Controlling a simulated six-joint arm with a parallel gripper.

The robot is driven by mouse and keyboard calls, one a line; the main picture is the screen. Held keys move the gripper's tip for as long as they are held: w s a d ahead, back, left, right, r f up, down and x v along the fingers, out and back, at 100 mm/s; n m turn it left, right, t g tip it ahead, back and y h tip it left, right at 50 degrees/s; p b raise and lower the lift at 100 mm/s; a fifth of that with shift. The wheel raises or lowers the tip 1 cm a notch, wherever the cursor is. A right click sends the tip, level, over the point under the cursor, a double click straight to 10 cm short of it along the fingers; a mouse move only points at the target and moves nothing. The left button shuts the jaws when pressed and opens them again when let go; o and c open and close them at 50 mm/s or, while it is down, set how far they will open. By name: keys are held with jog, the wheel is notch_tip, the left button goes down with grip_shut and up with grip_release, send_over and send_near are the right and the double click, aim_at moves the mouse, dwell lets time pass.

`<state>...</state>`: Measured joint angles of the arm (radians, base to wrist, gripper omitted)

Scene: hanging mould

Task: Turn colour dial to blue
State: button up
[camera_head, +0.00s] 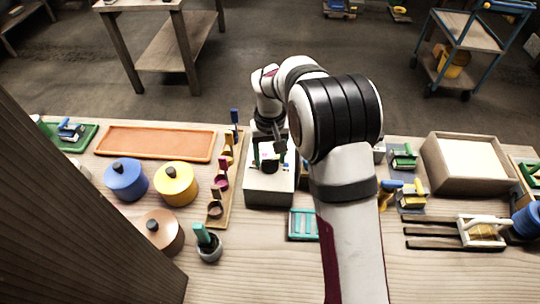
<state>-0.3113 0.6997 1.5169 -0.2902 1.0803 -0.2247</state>
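A pale grey box (270,190) stands near the middle of the table, just left of my arm. On its top is a dark area with a small green part and a white part, partly covered by my gripper; this may be the colour dial, but its setting is too small to read. My gripper (268,150) is right over or at the top of this box, pointing down. Its fingers are small and dark here, and I cannot tell whether they are open, or whether they touch the dial.
Left of the box are a wooden rack (222,190) with coloured knobs, a blue pot (126,180), a yellow pot (175,184) and an orange tray (155,143). A teal frame (303,225) lies in front. A wooden tray (433,165) stands right.

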aim_at(270, 159)
jog(key=shift+o, duration=1.4)
notch_tip(270, 159, up, 16)
jog(key=shift+f, duration=0.15)
